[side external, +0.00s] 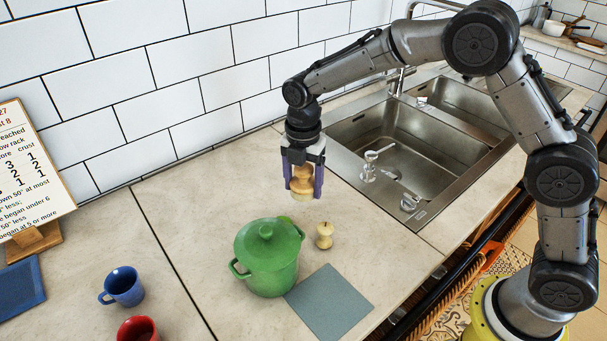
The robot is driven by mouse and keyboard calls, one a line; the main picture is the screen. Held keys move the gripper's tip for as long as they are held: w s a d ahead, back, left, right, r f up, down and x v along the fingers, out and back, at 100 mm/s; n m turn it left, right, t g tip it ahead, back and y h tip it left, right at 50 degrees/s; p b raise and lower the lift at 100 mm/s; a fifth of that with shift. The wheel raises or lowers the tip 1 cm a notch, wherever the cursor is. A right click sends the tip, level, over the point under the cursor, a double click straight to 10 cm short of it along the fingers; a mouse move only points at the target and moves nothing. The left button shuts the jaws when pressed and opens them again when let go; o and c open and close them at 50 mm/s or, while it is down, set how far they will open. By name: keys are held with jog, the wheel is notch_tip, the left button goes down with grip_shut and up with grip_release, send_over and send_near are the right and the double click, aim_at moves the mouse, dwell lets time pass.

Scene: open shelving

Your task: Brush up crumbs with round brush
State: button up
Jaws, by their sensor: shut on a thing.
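My gripper (303,188), with purple fingers, hangs above the counter behind the green pot. It is shut on a small wooden round brush (301,194), pale at its lower end. The held brush is upright and clear of the counter; the fingers hide parts of its sides. A second small wooden, knobbed object (324,236) stands on the counter to the right of the pot, below and right of my gripper. I cannot make out any crumbs at this size.
A lidded green pot (266,257) stands beside a flat grey-blue mat (329,303). The sink (405,139) with a soap dispenser (370,168) is to the right. Blue (123,287) and red (138,330) mugs and a recipe stand (28,170) are left.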

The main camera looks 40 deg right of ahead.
aim_at(303, 172)
jog(key=shift+f, duration=2)
jog(key=shift+s+f, duration=0.5)
jog(key=shift+s, duration=0.05)
jog(key=shift+c, duration=0.6)
jog(key=shift+s+f, duration=0.1)
jog(key=shift+s, duration=1.4)
jog(key=shift+w, duration=2.1)
jog(key=shift+r, duration=4.15)
